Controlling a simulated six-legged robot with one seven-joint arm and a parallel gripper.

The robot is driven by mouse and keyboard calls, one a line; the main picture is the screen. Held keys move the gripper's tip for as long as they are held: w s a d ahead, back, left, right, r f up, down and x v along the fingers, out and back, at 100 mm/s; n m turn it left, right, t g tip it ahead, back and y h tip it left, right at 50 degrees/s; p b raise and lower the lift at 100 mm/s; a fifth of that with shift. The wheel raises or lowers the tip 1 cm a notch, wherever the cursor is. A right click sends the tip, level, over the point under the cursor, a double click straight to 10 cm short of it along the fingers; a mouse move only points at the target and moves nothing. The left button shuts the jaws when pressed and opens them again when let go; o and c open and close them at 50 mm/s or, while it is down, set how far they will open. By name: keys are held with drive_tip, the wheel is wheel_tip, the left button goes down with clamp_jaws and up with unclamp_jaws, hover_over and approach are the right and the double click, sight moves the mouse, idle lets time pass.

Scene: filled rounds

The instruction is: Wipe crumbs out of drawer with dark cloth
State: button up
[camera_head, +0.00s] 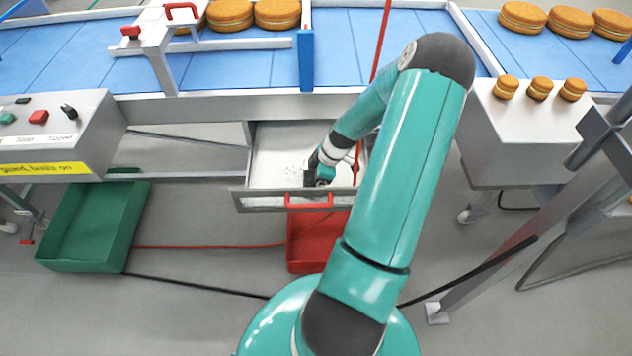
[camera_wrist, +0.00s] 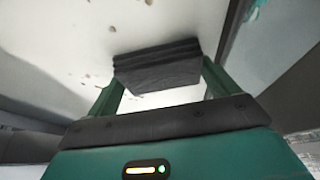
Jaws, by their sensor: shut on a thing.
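The open drawer (camera_head: 240,196) is pulled out below the conveyor, with a pale inside and a red handle on its front. My gripper (camera_head: 316,180) is inside the drawer, right of its middle. In the wrist view my gripper (camera_wrist: 165,85) is shut on the dark cloth (camera_wrist: 157,66), a folded dark grey pad held between the two green fingers. Small brown crumbs (camera_wrist: 85,20) lie on the drawer floor beyond and to the left of the cloth. In the head view the crumbs (camera_head: 292,169) show as specks left of my gripper. I cannot tell whether the cloth touches the floor.
A blue conveyor (camera_head: 345,45) with filled rounds (camera_head: 277,14) runs above the drawer. A red bin (camera_head: 306,256) stands below it, and a green bin (camera_head: 92,226) at left. A control box (camera_head: 60,125) is at left. Small rounds (camera_head: 540,88) sit on a stand at right.

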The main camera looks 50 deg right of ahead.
sight(294, 164)
drive_tip(key=shift+w+d+r, duration=0.1)
drive_tip(key=shift+w+d, duration=0.5)
drive_tip(key=shift+d, duration=0.2)
drive_tip(key=shift+w+d+f, duration=0.1)
drive_tip(key=shift+w+d, duration=1.6)
drive_tip(key=shift+d, duration=0.25)
drive_tip(key=shift+w+d+f, duration=0.1)
drive_tip(key=shift+w+d, duration=1.55)
drive_tip(key=shift+d, duration=0.25)
drive_tip(key=shift+w+a, duration=0.95)
drive_tip(key=shift+w, duration=0.05)
drive_tip(key=shift+s+a+r, duration=0.2)
drive_tip(key=shift+s+a, duration=1)
drive_tip(key=shift+a, duration=0.05)
drive_tip(key=shift+s+a+f, duration=0.15)
drive_tip(key=shift+s+a, duration=1.6)
drive_tip(key=shift+a, duration=0.2)
drive_tip(key=shift+s+a+f, duration=0.15)
drive_tip(key=shift+s+a, duration=1.55)
drive_tip(key=shift+a, duration=0.25)
drive_tip(key=shift+w+a, duration=0.95)
drive_tip(key=shift+w, duration=0.1)
drive_tip(key=shift+w+d+r, duration=0.15)
drive_tip(key=shift+w+d, duration=0.5)
drive_tip(key=shift+d, duration=0.1)
drive_tip(key=shift+w+d+r, duration=0.1)
drive_tip(key=shift+w+d, duration=0.5)
drive_tip(key=shift+d, duration=0.15)
